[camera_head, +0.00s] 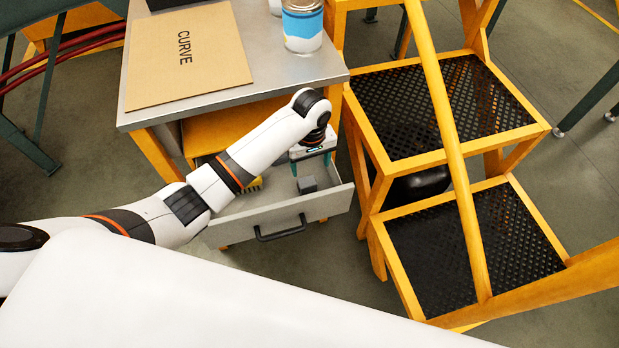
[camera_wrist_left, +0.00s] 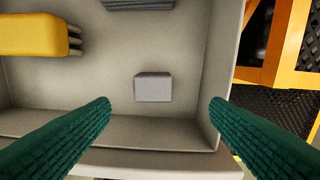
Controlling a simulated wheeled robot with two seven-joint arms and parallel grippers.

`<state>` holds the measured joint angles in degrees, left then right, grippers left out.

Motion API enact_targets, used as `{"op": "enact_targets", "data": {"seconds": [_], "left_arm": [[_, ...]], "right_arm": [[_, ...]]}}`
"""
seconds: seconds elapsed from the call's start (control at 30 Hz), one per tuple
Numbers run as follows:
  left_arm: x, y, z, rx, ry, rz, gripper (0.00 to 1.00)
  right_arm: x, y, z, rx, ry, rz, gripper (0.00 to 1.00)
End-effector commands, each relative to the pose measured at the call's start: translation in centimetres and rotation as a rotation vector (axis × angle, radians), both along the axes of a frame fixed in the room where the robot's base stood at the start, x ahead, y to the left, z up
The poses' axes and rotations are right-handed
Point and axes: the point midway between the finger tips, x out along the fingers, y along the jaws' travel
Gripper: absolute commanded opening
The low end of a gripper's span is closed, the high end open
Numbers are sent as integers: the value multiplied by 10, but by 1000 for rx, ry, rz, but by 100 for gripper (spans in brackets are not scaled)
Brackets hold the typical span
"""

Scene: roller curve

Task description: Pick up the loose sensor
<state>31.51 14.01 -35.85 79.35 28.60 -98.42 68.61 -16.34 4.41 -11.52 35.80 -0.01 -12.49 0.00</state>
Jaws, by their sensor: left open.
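A small grey block (camera_head: 307,185), which looks like the loose sensor, lies in the open drawer (camera_head: 275,221) under the metal table. In the left wrist view the block (camera_wrist_left: 154,87) lies on the drawer floor near the front wall, between and beyond my fingertips. My left gripper (camera_head: 311,164) is above the drawer, pointing down. Its green fingers (camera_wrist_left: 160,104) are spread wide with nothing between them. The block appears apart from both fingers. My right gripper is not in view.
A yellow pronged object (camera_wrist_left: 32,35) lies in the drawer left of the block. A ridged grey item (camera_wrist_left: 138,4) shows at the wrist view's top edge. The metal table (camera_head: 280,72) carries a CURVE cardboard sheet (camera_head: 186,55) and a can (camera_head: 302,27). Orange steps (camera_head: 440,110) stand right of the drawer.

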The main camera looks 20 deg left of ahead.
Motion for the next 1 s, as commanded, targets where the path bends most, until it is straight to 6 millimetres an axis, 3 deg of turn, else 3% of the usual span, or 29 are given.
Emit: {"op": "enact_targets", "data": {"seconds": [0.1, 0.2, 0.37, 0.53, 0.7, 1.0], "left_arm": [[-1, 1, -22, 2, 1, -1, 71], [0, 0, -34, 0, 0, -1, 71], [-1, 1, -44, 0, 0, -1, 71], [-3, 8, -68, 2, 2, 0, 71], [-3, 8, -89, 0, 0, -1, 71], [-3, 8, -92, -1, -2, -2, 69]], "right_arm": [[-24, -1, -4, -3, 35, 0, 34], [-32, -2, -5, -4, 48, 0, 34], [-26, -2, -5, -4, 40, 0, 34], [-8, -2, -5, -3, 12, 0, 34], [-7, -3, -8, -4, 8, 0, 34], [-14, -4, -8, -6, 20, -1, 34]]}}
